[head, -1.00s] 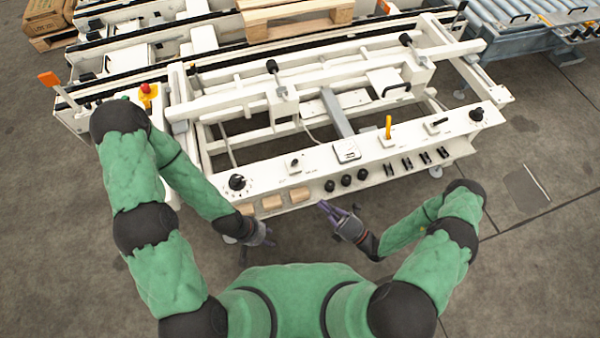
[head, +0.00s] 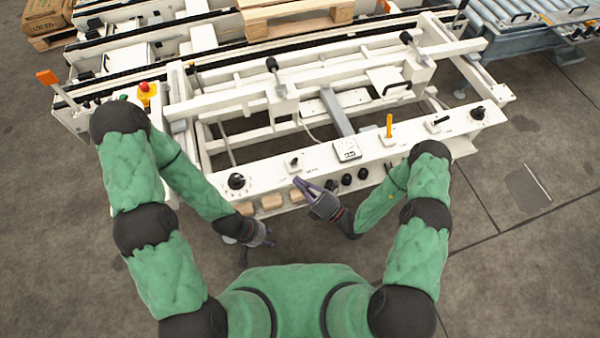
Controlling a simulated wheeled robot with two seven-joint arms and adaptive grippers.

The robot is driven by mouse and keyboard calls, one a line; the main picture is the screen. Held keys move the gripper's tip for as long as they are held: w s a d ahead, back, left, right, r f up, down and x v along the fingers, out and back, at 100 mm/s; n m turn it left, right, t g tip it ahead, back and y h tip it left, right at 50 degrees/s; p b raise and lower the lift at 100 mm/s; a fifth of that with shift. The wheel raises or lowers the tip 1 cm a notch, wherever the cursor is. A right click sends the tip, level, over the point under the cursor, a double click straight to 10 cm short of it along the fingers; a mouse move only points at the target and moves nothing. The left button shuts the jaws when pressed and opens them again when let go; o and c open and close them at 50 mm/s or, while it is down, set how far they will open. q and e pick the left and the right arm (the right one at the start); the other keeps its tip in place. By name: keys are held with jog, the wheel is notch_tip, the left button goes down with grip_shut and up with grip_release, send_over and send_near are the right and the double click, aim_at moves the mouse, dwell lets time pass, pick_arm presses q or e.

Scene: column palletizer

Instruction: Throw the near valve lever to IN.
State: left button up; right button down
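A small dark-knobbed lever (head: 294,162) stands on a white plate on the left part of the cream control panel, with small lettering too fine to read. A similar lever (head: 438,121) is on the panel's right part. I cannot tell from the lettering which side is IN. My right gripper (head: 312,182) is at the panel's front edge, just below and right of the left lever, apart from it. Its purple fingers look parted and empty. My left gripper (head: 268,238) hangs in front of the panel, low, and its fingers are too small to judge.
The panel (head: 265,182) also carries a left black dial (head: 236,181), a gauge box (head: 347,150), a yellow handle (head: 389,125) and a right dial (head: 477,113). Black knobs (head: 347,179) and wooden blocks (head: 271,201) line its front. Open floor lies to the right.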

aim_at(294, 161)
jog(key=w, duration=0.1)
jog(key=w+r, duration=0.1)
jog(key=w, duration=0.1)
jog(key=shift+r, duration=0.2)
